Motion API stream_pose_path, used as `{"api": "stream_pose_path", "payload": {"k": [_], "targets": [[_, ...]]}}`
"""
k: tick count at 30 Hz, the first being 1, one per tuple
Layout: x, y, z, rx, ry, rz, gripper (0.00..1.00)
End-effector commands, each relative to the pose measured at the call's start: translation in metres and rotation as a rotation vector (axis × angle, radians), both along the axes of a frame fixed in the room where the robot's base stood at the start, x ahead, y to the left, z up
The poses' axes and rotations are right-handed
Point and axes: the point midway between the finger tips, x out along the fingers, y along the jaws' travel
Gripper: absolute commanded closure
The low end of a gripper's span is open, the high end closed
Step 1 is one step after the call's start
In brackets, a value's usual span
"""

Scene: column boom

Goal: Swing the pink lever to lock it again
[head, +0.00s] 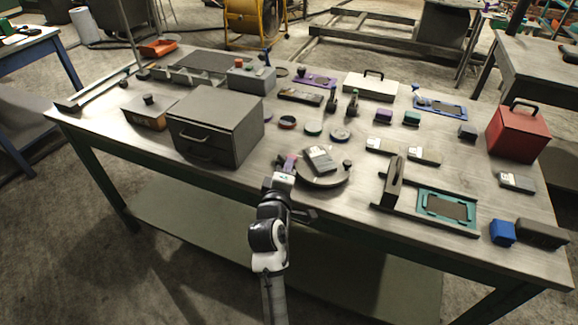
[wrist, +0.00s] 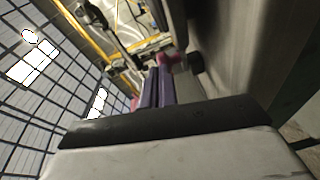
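The pink lever (head: 291,159) shows as a small pink patch at the left rim of a round grey plate (head: 325,182) near the table's front edge. In the wrist view a pink part (wrist: 174,61) lies just past my fingertips, beside a dark knob (wrist: 196,62). My gripper (head: 286,168) reaches up to the lever from the front. In the wrist view its two dark purple fingers (wrist: 158,72) lie close together with only a thin gap. I cannot tell whether they touch or grip the lever. My gripper hides part of the lever in the head view.
A grey block (head: 320,158) lies on the round plate, with a dark knob (head: 347,164) at its right. A grey drawer box (head: 215,118) stands to the left. A dark upright piece (head: 393,182) and a teal frame (head: 447,207) stand to the right. Small parts crowd behind.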

Motion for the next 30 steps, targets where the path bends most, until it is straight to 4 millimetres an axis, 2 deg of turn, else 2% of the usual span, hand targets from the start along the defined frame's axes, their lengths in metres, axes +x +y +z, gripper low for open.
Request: {"api": "stream_pose_path", "payload": {"k": [15, 30], "targets": [[0.0016, -0.0082, -0.0003, -0.005, 0.001, -0.018, 1.00], [0.0037, -0.0069, 0.0031, -0.006, 0.001, -0.018, 1.00]]}}
